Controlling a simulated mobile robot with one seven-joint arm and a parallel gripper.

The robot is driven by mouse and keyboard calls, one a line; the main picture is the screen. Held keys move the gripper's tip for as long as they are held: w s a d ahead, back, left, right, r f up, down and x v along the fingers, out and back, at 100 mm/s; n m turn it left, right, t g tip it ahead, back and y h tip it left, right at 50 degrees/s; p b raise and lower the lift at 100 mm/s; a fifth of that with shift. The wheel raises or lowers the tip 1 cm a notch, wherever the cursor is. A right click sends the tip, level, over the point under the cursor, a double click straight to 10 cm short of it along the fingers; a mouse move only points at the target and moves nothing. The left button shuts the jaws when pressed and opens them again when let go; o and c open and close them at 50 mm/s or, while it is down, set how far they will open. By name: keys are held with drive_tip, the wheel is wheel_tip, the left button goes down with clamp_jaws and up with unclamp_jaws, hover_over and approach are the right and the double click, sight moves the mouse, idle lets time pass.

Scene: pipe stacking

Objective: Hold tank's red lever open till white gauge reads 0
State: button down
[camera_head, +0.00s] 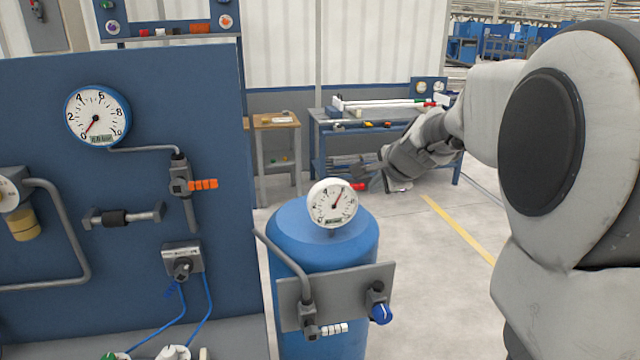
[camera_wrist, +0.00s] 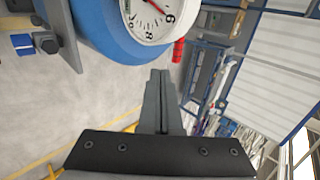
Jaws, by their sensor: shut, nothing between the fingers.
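The blue tank (camera_head: 322,240) stands in the middle of the head view with a white-faced gauge (camera_head: 332,203) on top. The gauge's red needle points up and right, well away from the low end of the scale. The red lever (camera_head: 358,186) shows just right of the gauge; in the wrist view it is a short red bar (camera_wrist: 178,50) beside the gauge (camera_wrist: 150,14). My gripper (camera_head: 365,175) is behind and right of the gauge, close to the lever. Its fingers (camera_wrist: 160,73) are shut and empty, just short of the lever in the picture. I cannot tell whether they touch it.
A blue panel (camera_head: 60,180) at left carries a blue-rimmed gauge (camera_head: 97,116), pipes and an orange-handled valve (camera_head: 203,184). The tank's front plate (camera_head: 345,290) holds a blue knob (camera_head: 381,313) and a white handle (camera_head: 334,328). A workbench (camera_head: 375,117) stands behind. Floor at right is clear.

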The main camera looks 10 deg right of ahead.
drive_tip(key=x, duration=0.6)
drive_tip(key=shift+w+f, duration=0.15)
drive_tip(key=shift+f, duration=0.05)
drive_tip(key=w+p, duration=0.1)
drive_tip(key=w, duration=0.2)
drive_tip(key=shift+w+p, duration=0.1)
drive_tip(key=shift+p, duration=0.25)
drive_tip(key=shift+w+f, duration=0.1)
drive_tip(key=shift+w, duration=0.55)
drive_tip(key=shift+d+f+b, duration=0.1)
drive_tip(key=shift+d+b, duration=0.15)
drive_tip(key=shift+b, duration=0.1)
